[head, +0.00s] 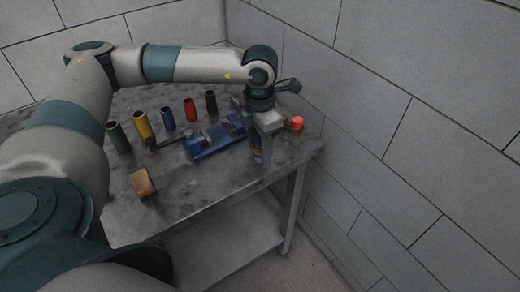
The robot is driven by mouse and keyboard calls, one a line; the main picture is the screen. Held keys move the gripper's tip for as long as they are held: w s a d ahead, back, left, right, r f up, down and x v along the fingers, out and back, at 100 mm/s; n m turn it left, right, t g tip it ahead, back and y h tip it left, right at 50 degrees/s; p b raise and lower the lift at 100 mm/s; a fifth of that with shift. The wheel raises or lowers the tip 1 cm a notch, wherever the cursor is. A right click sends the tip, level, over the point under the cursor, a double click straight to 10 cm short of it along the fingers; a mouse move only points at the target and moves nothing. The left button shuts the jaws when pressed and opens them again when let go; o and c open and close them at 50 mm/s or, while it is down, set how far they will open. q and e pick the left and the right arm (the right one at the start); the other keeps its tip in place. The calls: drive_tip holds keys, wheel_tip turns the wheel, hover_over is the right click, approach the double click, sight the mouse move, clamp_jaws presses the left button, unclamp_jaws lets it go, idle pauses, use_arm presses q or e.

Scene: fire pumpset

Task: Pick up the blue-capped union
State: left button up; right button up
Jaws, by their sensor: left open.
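A short blue cylinder (168,118) stands upright on the grey table in a row of coloured cylinders. It is the one in the row that fits the blue-capped union, though a cap cannot be made out. My left gripper (264,135) points down over the right end of the table, well to the right of the blue cylinder. It is open. A dark can with a blue and yellow label (257,157) shows just below it, partly hidden; I cannot tell whether they touch. My right gripper is not in view.
Green (118,137), yellow (144,127), red (190,110) and black (211,102) cylinders share the row. A tan block (143,183) lies in front.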

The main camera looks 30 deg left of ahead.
sight(260, 138)
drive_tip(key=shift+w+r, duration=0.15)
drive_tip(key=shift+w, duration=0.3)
